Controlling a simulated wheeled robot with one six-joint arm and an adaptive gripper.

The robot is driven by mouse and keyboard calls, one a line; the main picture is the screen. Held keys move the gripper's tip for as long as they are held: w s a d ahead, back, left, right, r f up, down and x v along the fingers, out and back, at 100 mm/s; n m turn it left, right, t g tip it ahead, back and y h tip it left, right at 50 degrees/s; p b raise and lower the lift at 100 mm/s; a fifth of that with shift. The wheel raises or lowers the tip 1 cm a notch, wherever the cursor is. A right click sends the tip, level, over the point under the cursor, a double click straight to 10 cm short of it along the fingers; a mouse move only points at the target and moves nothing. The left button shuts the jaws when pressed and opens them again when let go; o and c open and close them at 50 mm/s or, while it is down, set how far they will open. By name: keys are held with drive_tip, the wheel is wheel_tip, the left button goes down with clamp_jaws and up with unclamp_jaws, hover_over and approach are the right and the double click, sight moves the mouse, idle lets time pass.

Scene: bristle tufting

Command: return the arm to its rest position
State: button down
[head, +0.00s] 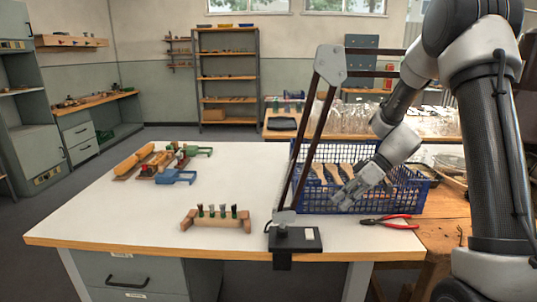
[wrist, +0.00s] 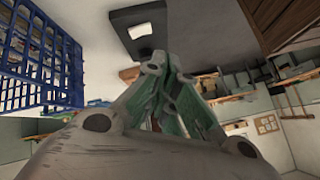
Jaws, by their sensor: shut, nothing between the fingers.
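My gripper (head: 345,197) is at the end of my arm, which reaches in from the right in the head view. Its fingers are shut and empty, close to the front wall of the blue crate (head: 318,204). Several wooden-handled brushes (head: 318,173) lie in the crate, partly hidden by the mesh and my gripper. In the wrist view the closed fingers (wrist: 168,68) show in the middle, and the crate (wrist: 38,62) is at the left.
A lamp's black base (head: 294,239) is clamped at the table's front edge, and its arm (head: 308,135) rises past the crate. Red-handled pliers (head: 390,221) lie right of it. A wooden rack with tufts (head: 217,219) stands left. The white table (head: 120,215) has free room at left.

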drive_tip(key=s+d+r+m+g+h, duration=0.1)
drive_tip(key=s+d+m+h, duration=0.15)
drive_tip(key=s+m, duration=0.3)
drive_tip(key=s+d+r+m+h, duration=0.2)
drive_tip(key=s+d+m, duration=0.2)
drive_tip(key=s, duration=0.2)
drive_tip(key=s+d+r+m+t+h, duration=0.1)
drive_tip(key=s+d+r+t+h, duration=0.1)
drive_tip(key=s+r, duration=0.5)
drive_tip(key=s+d+r+m+t+h, duration=0.1)
drive_tip(key=s+d+r+t+h, duration=0.1)
drive_tip(key=s+r, duration=0.4)
drive_tip(key=shift+s+d+r+m+t, duration=0.25)
drive_tip(key=shift+s+r+m+t, duration=0.1)
drive_tip(key=shift+s+t, duration=0.45)
drive_tip(key=shift+w, duration=0.1)
